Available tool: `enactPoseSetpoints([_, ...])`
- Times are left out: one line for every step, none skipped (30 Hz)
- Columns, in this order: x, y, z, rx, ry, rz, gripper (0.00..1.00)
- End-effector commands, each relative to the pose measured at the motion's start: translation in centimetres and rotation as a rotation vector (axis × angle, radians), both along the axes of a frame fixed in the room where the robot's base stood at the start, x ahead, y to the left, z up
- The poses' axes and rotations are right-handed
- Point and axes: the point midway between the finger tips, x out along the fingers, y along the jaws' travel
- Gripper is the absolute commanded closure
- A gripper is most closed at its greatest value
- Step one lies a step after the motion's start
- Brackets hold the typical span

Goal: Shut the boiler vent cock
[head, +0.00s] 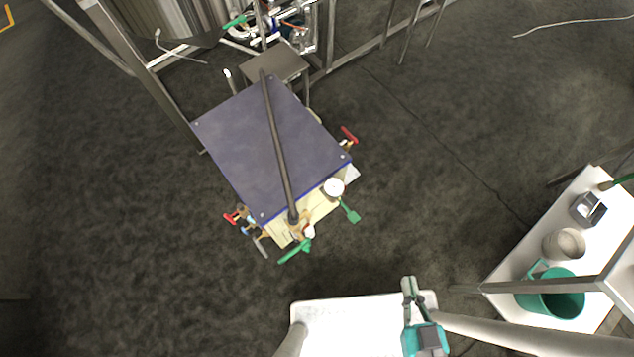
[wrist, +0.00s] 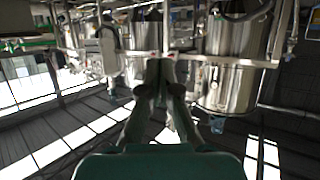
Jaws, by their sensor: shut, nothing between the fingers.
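A box-shaped unit with a dark blue top (head: 235,150), which looks like the boiler, stands on the dark floor in the middle of the head view. Several small valve handles stick out around its lower sides: a red one (head: 348,134) at right, a red one (head: 231,218) at left, a green lever (head: 295,251) in front and a green one (head: 350,212) at front right. I cannot tell which is the vent cock. My gripper (head: 408,284) is shut and empty, apart from the unit, below and right of it in the picture. The wrist view also shows my gripper (wrist: 166,70).
A dark pipe (head: 276,140) crosses over the blue top. A white gauge (head: 334,187) sits at its front right corner. Steel tanks (wrist: 232,60) stand ahead. Open floor lies between.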

Motion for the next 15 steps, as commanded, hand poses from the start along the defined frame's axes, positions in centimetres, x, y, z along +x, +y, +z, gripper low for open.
enactPoseSetpoints([0.5, -0.1, -2.5, -0.006, 0.04, -0.004, 1.0])
enactPoseSetpoints([0.7, -0.1, -4.2, -0.01, 0.071, -0.004, 1.0])
enactPoseSetpoints([1.0, -0.1, -6.6, -0.015, 0.116, -0.001, 1.0])
enactPoseSetpoints([1.3, 0.0, -8.5, -0.017, 0.151, 0.001, 1.0])
enactPoseSetpoints([1.6, 0.0, -10.3, -0.019, 0.187, 0.007, 1.0])
enactPoseSetpoints([2.0, 0.2, -12.8, -0.021, 0.236, 0.017, 1.0])
enactPoseSetpoints([2.3, 0.3, -14.5, -0.021, 0.271, 0.027, 1.0])
enactPoseSetpoints([2.6, 0.5, -16.2, -0.02, 0.306, 0.036, 1.0])
enactPoseSetpoints([3.1, 0.8, -18.4, -0.018, 0.35, 0.052, 1.0])
enactPoseSetpoints([3.4, 1.0, -19.9, -0.016, 0.383, 0.067, 1.0])
enactPoseSetpoints([3.8, 1.2, -21.4, -0.012, 0.416, 0.083, 1.0])
enactPoseSetpoints([4.4, 1.6, -23.3, -0.007, 0.457, 0.106, 1.0])
enactPoseSetpoints([4.8, 1.8, -24.7, -0.002, 0.487, 0.126, 1.0])
enactPoseSetpoints([5.3, 2.1, -26.0, 0.004, 0.517, 0.146, 1.0])
enactPoseSetpoints([5.9, 2.5, -27.7, 0.012, 0.554, 0.175, 1.0])
